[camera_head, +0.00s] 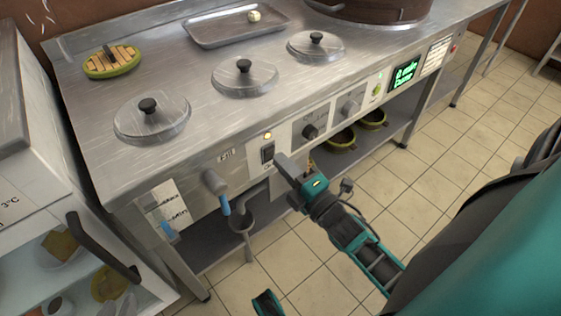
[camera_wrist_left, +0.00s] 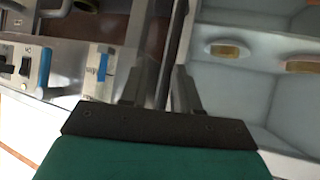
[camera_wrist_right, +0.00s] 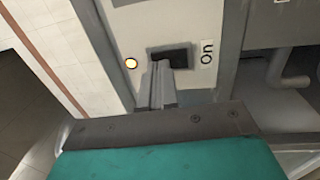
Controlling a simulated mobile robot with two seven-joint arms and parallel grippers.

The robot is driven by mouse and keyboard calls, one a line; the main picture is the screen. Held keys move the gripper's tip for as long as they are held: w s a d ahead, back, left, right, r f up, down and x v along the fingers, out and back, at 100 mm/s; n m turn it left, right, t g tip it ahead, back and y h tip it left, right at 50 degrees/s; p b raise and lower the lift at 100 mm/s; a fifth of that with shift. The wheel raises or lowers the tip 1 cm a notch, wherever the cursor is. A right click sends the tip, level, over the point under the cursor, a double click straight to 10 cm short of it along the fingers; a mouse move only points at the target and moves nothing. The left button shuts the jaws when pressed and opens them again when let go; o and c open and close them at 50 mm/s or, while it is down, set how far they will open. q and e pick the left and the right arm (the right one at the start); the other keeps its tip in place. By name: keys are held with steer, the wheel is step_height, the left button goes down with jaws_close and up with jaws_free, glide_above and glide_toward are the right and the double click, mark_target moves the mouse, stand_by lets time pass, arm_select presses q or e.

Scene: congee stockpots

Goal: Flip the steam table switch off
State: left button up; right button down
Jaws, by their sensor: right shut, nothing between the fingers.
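The steam table (camera_head: 225,133) has a dark rocker switch (camera_head: 267,152) on its front panel, below a lit yellow indicator light (camera_head: 268,135). In the right wrist view the switch (camera_wrist_right: 182,54) sits between the lit light (camera_wrist_right: 131,63) and an "On" label (camera_wrist_right: 207,52). My right gripper (camera_wrist_right: 162,70) is shut and empty, its tips in front of the switch and covering part of it. I cannot tell whether they touch it. In the left wrist view my left gripper (camera_wrist_left: 160,85) appears open and empty, away from the switch.
Round lids with black knobs (camera_head: 149,106) cover the wells on top. A glass-fronted cabinet with a dark handle (camera_head: 100,245) stands at the left. The tiled floor (camera_head: 330,275) is clear.

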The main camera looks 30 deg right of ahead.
arm_select(q)
steer(key=shift+w+d+r, duration=0.1)
steer(key=shift+d+r, duration=0.05)
steer(key=shift+r, duration=0.05)
arm_select(e)
steer(key=shift+w+r, duration=0.1)
steer(key=shift+w, duration=0.65)
steer(key=p, duration=0.2)
steer(key=r+g+p, duration=0.1)
steer(key=shift+w+r+p, duration=0.15)
steer(key=shift+w+p, duration=0.15)
steer(key=shift+p, duration=0.05)
steer(key=shift+f, duration=0.3)
steer(key=shift+w, duration=0.1)
arm_select(q)
steer(key=shift+s+a+r, duration=0.2)
steer(key=shift+a+r, duration=0.4)
steer(key=shift+r, duration=0.15)
